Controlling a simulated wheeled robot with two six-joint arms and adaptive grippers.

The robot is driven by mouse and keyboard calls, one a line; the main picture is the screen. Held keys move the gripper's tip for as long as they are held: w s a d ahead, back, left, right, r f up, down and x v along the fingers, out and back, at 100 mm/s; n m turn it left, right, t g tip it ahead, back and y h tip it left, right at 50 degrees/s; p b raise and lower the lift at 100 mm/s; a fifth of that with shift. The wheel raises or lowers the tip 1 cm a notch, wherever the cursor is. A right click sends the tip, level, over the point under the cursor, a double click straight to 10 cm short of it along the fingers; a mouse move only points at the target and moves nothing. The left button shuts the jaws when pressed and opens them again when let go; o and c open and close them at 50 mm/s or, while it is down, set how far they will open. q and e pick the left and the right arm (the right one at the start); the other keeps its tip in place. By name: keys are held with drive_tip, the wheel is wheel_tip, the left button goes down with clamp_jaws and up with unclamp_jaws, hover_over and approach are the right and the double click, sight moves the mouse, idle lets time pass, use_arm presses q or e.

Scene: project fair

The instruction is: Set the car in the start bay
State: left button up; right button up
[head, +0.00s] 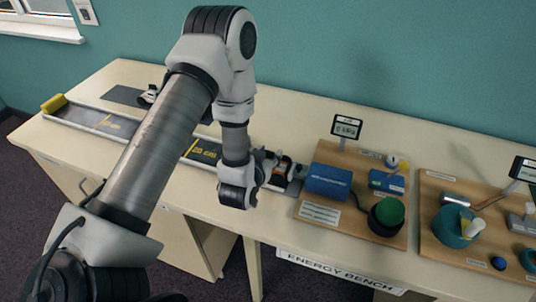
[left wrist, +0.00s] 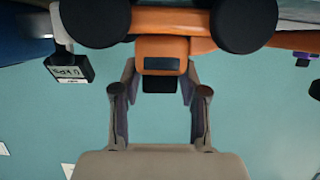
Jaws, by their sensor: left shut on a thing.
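The car is orange with black wheels. In the left wrist view its orange body (left wrist: 162,47) lies between my left gripper's fingers (left wrist: 160,95), which are shut on it. In the head view the car (head: 280,168) is at the right end of the track (head: 170,143), close to the blue block (head: 328,181). My left gripper (head: 262,165) comes at it from the left and hides part of it. The start bay is not clearly made out; grey floor (head: 294,188) shows beside the car. I cannot tell whether the car touches the floor. My right gripper is out of view.
The track runs left to a yellow end stop (head: 54,103). A dark plate (head: 124,96) lies behind it. A wooden board (head: 350,224) bears the blue block, a small display (head: 346,127) and a green button (head: 389,210). Another board stands further right.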

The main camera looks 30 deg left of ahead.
use_arm(q)
drive_tip(key=shift+s+f, duration=0.2)
drive_tip(key=shift+f, duration=0.25)
clamp_jaws()
drive_tip(key=o, duration=1.2)
unclamp_jaws()
drive_tip(key=shift+w+a+f, duration=0.15)
drive_tip(key=shift+w, duration=0.05)
drive_tip(key=shift+s+r+p, duration=0.1)
drive_tip(key=shift+r+p, duration=0.35)
drive_tip(key=shift+r, duration=0.25)
drive_tip(key=b+v, duration=0.1)
drive_tip(key=v, duration=0.3)
drive_tip(key=shift+s+b, duration=0.2)
drive_tip(key=shift+b, duration=0.15)
drive_tip(key=p+v, duration=0.7)
drive_tip(key=p, duration=0.2)
drive_tip(key=shift+s+r, duration=0.2)
drive_tip(key=shift+r, duration=0.2)
